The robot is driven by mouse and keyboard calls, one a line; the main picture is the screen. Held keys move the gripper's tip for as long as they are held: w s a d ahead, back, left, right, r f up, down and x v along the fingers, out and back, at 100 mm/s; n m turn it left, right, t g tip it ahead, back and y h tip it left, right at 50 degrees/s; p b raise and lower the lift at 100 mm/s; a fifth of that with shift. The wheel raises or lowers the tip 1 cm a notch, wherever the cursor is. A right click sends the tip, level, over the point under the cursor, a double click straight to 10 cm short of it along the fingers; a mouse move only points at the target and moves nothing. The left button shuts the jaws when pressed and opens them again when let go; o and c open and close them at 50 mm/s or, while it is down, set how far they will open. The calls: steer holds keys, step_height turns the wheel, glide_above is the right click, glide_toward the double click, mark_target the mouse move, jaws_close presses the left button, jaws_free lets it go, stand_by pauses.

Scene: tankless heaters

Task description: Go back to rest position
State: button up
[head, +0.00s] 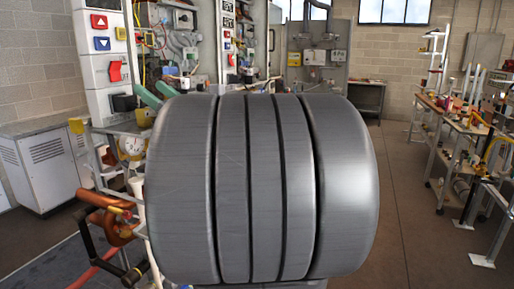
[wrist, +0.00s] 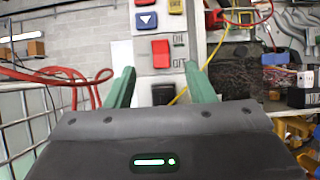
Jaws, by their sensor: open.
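My gripper (wrist: 160,70) is open, with two green fingers apart and nothing between them in the wrist view. Its fingers point at a white control panel (wrist: 157,36) with a red ON/OFF rocker switch (wrist: 161,53) and a blue down-arrow button (wrist: 147,20). A black part (wrist: 164,95) of the panel shows lower between the fingers. In the head view, the green fingers of my gripper (head: 149,90) show just right of the panel (head: 96,75), near its red switch (head: 115,71). My grey arm link fills the middle and hides the rest of the gripper.
A white cabinet (head: 46,165) stands at left. Orange piping (head: 103,222) and a pressure gauge (head: 131,145) are below the panel. Cluttered workbenches (head: 455,122) stand along the right. Open floor (head: 405,215) lies between my arm and those benches. Red hoses (wrist: 55,78) show at left in the wrist view.

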steer(key=v, duration=0.3)
steer(key=p, duration=0.3)
glide_toward(111, 57)
steer(key=x, duration=0.5)
steer(key=shift+a+r, duration=0.15)
steer(key=shift+r, duration=0.2)
steer(key=p, duration=0.3)
steer(key=shift+r+h, duration=0.15)
steer(key=shift+h, duration=0.25)
steer(key=shift+p, duration=0.35)
steer(key=g+h+p, duration=0.1)
steer(key=p, duration=0.4)
steer(key=r+h+p, duration=0.1)
steer(key=h+p, duration=0.1)
steer(key=p, duration=0.3)
steer(key=g+h+p, duration=0.1)
steer(key=p, duration=0.5)
steer(key=shift+w+a+r+g+h, duration=0.2)
steer(key=shift+a+g+h, duration=0.1)
steer(key=shift+a+h, duration=0.1)
steer(key=b+v, duration=0.3)
steer(key=v, duration=0.6)
steer(key=shift+f, duration=0.25)
